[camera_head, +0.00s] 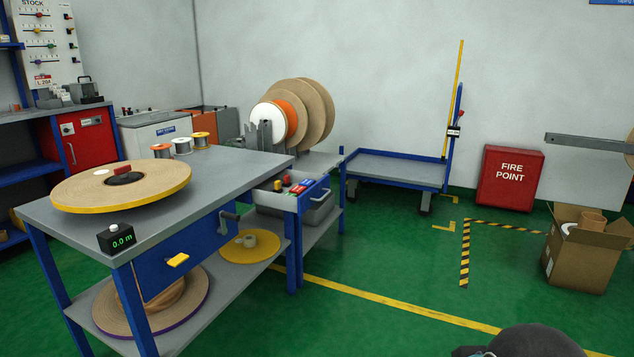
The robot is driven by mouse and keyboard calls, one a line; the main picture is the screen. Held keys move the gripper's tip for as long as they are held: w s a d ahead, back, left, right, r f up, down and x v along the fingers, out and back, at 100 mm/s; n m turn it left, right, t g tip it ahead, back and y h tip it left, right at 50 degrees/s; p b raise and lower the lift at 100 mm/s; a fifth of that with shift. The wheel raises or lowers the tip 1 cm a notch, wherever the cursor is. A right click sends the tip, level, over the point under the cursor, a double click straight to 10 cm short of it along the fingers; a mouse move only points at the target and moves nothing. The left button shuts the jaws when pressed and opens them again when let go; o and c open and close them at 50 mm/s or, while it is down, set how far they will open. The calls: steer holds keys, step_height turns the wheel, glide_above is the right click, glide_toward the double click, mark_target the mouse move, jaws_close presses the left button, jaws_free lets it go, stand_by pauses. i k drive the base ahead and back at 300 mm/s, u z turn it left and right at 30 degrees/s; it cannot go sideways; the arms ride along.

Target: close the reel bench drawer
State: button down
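The reel bench (215,165) has a grey top and blue legs and stands at the left. Under its top, on the side facing me, is a blue drawer front (205,246) with a yellow handle (178,260). I cannot tell from here how far this drawer stands out. At the bench's right end, a blue-edged tray or drawer (316,190) holds small red, yellow and blue items. My gripper is not in view. A dark rounded part at the bottom edge, right of centre, seems to be part of my arm.
A large tape reel (165,177) and a "0.0 m" counter (116,238) sit on the bench. A crank (228,218) juts out beside the drawer front. A blue trolley (395,168), red fire point box (510,178) and cardboard box (575,262) stand right. Green floor before the bench is clear.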

mark_target(263, 193)
steer(key=i, duration=0.9)
steer(key=u, duration=0.45)
